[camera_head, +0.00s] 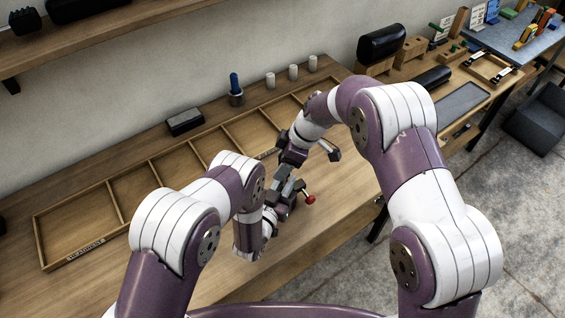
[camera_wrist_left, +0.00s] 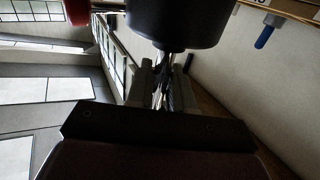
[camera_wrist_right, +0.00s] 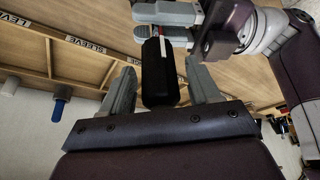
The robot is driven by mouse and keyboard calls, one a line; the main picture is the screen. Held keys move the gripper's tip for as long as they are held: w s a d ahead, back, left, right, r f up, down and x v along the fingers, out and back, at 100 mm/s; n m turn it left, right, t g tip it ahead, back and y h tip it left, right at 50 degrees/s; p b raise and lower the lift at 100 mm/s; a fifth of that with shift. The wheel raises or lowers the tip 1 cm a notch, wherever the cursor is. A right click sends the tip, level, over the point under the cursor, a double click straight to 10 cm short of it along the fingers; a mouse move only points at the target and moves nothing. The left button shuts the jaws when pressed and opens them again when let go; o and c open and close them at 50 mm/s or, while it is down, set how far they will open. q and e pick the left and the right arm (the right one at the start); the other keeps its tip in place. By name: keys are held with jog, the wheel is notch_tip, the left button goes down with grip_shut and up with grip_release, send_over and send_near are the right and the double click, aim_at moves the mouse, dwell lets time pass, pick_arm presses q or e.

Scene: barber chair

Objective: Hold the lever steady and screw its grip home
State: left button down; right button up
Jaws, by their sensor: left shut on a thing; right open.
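My left gripper (camera_wrist_left: 163,88) is shut on a thin metal lever (camera_wrist_left: 165,70). The fingers pinch it below a dark rounded body (camera_wrist_left: 175,24) that fills the top of the left wrist view. In the right wrist view, a black cylindrical grip (camera_wrist_right: 160,75) stands between the fingers of my right gripper (camera_wrist_right: 158,85), which is open around it, with a gap at least on the left. The far end of the grip meets the left gripper's grey fingers, beside a red and white strip. How far the grip sits on the lever is hidden.
A red knob (camera_head: 310,199) juts out near the grippers in the head view. A long wooden tray (camera_head: 112,200) with compartments lies along the bench behind. A blue-handled tool (camera_head: 235,85), white cylinders (camera_head: 293,72) and a dark block (camera_head: 185,122) stand behind it. The bench front is clear.

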jog(key=shift+a+f, duration=0.15)
jog(key=shift+f, duration=0.25)
jog(key=c, duration=1)
jog(key=m+t, duration=0.1)
jog(key=m, duration=0.3)
jog(key=shift+w+m+t, duration=0.15)
jog(key=shift+m+t, duration=0.15)
jog(key=shift+t, duration=0.1)
jog(key=o, duration=1)
jog(key=v, duration=1.2)
jog(key=shift+a+h, duration=0.2)
jog(key=shift+h, duration=0.1)
jog(key=shift+r, duration=0.1)
